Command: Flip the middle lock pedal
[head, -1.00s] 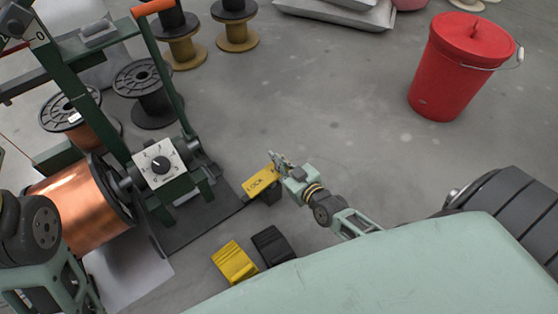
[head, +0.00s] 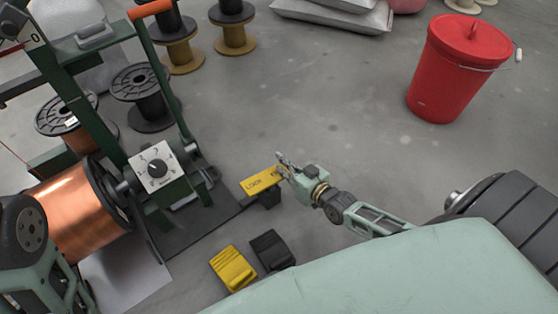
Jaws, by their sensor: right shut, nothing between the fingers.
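The lock pedal is a yellow plate (head: 258,183) marked LOCK, on a black mount at the right end of the machine's dark base plate. My right gripper (head: 281,164) is shut and empty at the plate's right end. It overlaps that end in the picture; I cannot tell whether it touches. A yellow ribbed pedal (head: 233,268) and a black pedal (head: 272,250) stand on the floor nearer to me. My left arm shows at the lower left, but its gripper is out of view.
The green winding machine has a white dial box (head: 154,166) and holds a large copper spool (head: 70,212). Empty spools (head: 235,27) stand behind. A red lidded bucket (head: 460,75) stands at the upper right. The floor between it and the machine is clear.

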